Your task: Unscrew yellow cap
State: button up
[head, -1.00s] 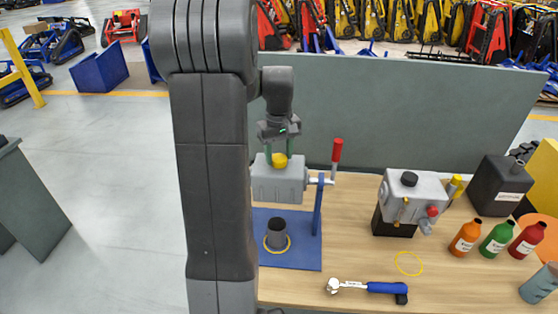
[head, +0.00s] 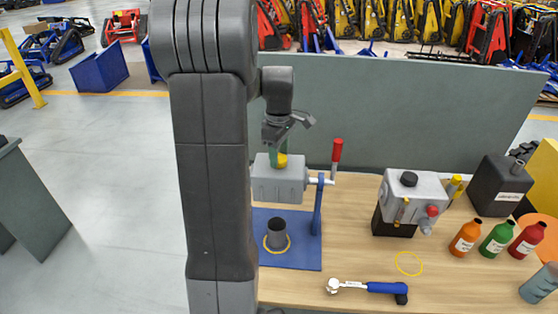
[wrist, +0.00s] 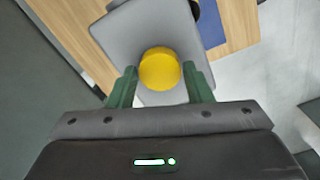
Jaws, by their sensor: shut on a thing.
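The yellow cap (head: 283,161) is on top of a grey metal housing (head: 279,184), held on a blue stand (head: 318,210). My gripper (head: 278,156) comes down on it from above, its green fingers pointing down. In the wrist view, the round yellow cap (wrist: 160,70) lies between the green fingertips of my gripper (wrist: 161,74), which is shut on it. The grey housing (wrist: 150,28) shows beneath. Whether the cap is still seated in its thread cannot be told. In the head view, one finger partly hides the cap.
A red-handled lever (head: 337,152) rises right of the housing. A dark cup (head: 277,234) stands on the blue base plate below. A second grey unit (head: 409,198), a ratchet wrench (head: 369,287), a yellow ring (head: 409,263) and several bottles are to the right. A grey panel (head: 420,110) stands behind.

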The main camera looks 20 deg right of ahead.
jog(key=n, duration=0.9)
jog(key=o, duration=0.8)
jog(key=shift+c, duration=0.2)
